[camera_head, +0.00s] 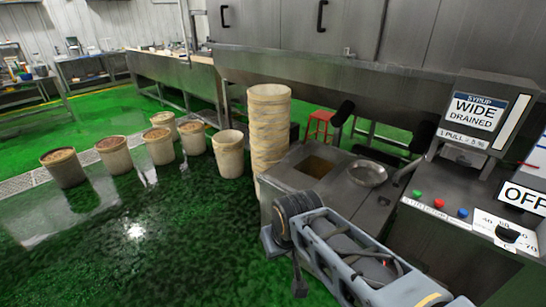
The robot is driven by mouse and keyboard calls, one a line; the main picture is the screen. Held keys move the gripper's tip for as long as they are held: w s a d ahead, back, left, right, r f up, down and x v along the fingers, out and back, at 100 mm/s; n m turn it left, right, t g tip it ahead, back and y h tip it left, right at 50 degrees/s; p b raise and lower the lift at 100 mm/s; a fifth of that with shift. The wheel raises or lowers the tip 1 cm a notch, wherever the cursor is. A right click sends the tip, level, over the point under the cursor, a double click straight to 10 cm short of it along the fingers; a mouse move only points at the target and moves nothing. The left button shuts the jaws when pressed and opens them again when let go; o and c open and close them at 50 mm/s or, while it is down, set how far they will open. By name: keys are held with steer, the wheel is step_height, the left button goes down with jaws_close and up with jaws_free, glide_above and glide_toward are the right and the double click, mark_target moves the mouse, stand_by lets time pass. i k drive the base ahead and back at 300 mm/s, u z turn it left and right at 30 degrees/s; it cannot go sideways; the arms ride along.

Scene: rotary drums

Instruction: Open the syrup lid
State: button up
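A sign marked SYRUP, WIDE, DRAINED, 1 PULL = 5% (475,108) stands at the right of the head view. Left of it is a steel tank top (290,178) with a square opening (315,167) and a round metal bowl or strainer (367,174). I cannot tell which part is the syrup lid. Two black-gripped levers (343,112) (419,138) stand behind the tank. My arm reaches up from the lower right, in front of the tank. My gripper (299,285) seems to hang down at its left end, over the floor; its fingers are too small to read.
A control panel (435,205) with green, red and blue buttons, a dial and an OFF sign (525,197) is at right. A tall bucket stack (268,130) stands left of the tank. Several filled buckets (64,167) line the wet green floor. Large steel cabinets (280,30) with black handles stand behind.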

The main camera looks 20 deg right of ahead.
mark_target(284, 172)
steer(key=u, duration=0.55)
steer(key=i, duration=2.2)
steer(key=z, duration=1.35)
steer(key=i, duration=0.9)
steer(key=z, duration=0.9)
